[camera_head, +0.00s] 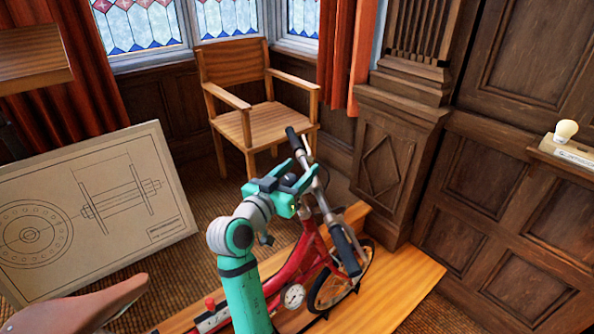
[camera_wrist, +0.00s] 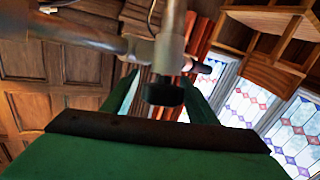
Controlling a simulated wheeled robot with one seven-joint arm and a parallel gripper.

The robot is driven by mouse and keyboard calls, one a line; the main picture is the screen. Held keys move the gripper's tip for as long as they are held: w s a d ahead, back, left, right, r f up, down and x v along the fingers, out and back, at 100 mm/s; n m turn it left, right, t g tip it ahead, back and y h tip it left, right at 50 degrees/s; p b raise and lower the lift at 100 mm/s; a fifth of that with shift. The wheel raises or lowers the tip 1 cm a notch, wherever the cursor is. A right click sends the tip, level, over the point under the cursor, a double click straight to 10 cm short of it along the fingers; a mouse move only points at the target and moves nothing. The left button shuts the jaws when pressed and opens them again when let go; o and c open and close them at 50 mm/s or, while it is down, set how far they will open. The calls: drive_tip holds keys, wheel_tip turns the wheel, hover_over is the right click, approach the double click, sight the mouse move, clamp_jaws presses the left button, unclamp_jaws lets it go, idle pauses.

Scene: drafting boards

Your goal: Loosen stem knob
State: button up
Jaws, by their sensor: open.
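A red bicycle (camera_head: 293,262) stands on a wooden platform, with a handlebar whose black grips (camera_head: 345,250) show at both ends. In the wrist view a black knob (camera_wrist: 163,94) sits on the grey stem (camera_wrist: 172,45) below the handlebar tube. My gripper (camera_head: 296,174) is teal and is at the handlebar and stem. In the wrist view my gripper (camera_wrist: 160,80) is open, with one finger on each side of the knob. I cannot tell whether either finger touches it. In the head view the knob is not distinguishable behind my gripper.
A wooden chair (camera_head: 245,125) stands behind the handlebar. A drafting board (camera_head: 90,205) with a drawing leans at the left. The bicycle's brown saddle (camera_head: 85,304) is at the lower left. The platform (camera_head: 405,285) has bare room at the right. A shelf with a bulb (camera_head: 566,131) is at the right.

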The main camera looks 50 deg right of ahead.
drive_tip(key=shift+w, duration=0.1)
drive_tip(key=c, duration=1.1)
drive_tip(key=shift+o, duration=0.2)
drive_tip(key=shift+n+t, duration=0.3)
drive_tip(key=shift+n, duration=0.1)
drive_tip(key=shift+w+a+f+n+t+y, duration=0.1)
drive_tip(key=shift+w+a+n+t+y, duration=0.1)
drive_tip(key=shift+n+t, duration=0.2)
drive_tip(key=shift+w+a+n+t+y, duration=0.1)
drive_tip(key=shift+n+t+y, duration=0.15)
drive_tip(key=shift+t, duration=0.25)
drive_tip(key=o, duration=1.1)
drive_tip(key=shift+s+d, duration=0.1)
drive_tip(key=shift+c, duration=0.2)
